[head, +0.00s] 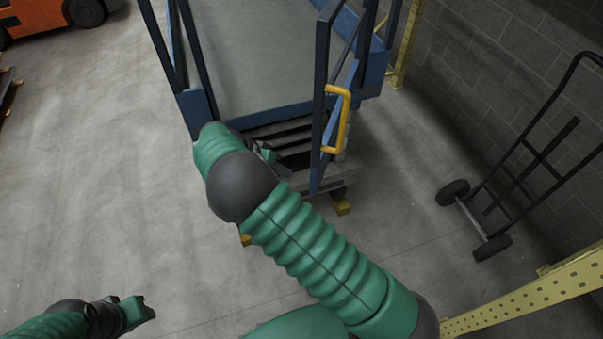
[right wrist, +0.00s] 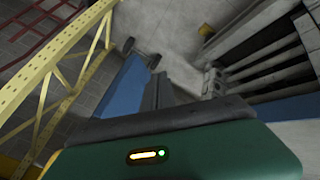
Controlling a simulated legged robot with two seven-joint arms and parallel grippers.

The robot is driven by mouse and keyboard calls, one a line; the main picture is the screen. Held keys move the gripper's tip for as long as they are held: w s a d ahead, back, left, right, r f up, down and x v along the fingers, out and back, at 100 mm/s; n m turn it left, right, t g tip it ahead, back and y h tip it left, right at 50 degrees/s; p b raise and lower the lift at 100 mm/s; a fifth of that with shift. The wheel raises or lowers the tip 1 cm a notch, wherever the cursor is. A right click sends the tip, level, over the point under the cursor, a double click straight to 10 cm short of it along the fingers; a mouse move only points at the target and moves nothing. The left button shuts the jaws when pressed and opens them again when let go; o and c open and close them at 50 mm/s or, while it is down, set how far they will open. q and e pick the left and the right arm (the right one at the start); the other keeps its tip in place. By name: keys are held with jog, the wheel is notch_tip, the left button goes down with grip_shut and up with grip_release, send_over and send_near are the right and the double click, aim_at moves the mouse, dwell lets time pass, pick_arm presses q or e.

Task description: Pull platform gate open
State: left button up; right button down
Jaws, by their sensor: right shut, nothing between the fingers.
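The platform gate (head: 320,95) is a dark blue frame with a yellow handle (head: 338,120). It shows nearly edge-on at the right of the platform's near end and appears swung outward, with the platform's front looking uncovered. The blue platform (head: 250,60) has a grey deck. My right gripper (head: 268,153) is at the platform's near edge, left of the gate and apart from the handle. It is partly hidden behind my wrist; its dark fingers show in the right wrist view (right wrist: 157,92), shut and empty. My left gripper (head: 141,309) is low at the left, far from the gate; its jaw gap is unclear.
A black hand truck (head: 500,190) stands by the grey block wall (head: 500,70) at the right. A yellow perforated beam (head: 530,295) crosses the lower right. An orange vehicle (head: 35,15) is at the far upper left. The floor (head: 90,170) left of the platform is clear.

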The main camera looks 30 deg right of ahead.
jog(key=s+d+f+p, duration=0.1)
jog(key=s+d, duration=0.1)
jog(key=s+d+f+p, duration=0.1)
jog(key=d+p, duration=0.1)
jog(key=shift+s+f, duration=0.15)
jog(key=shift+s, duration=0.2)
jog(key=shift+w, duration=0.1)
jog(key=shift+d+f, duration=0.1)
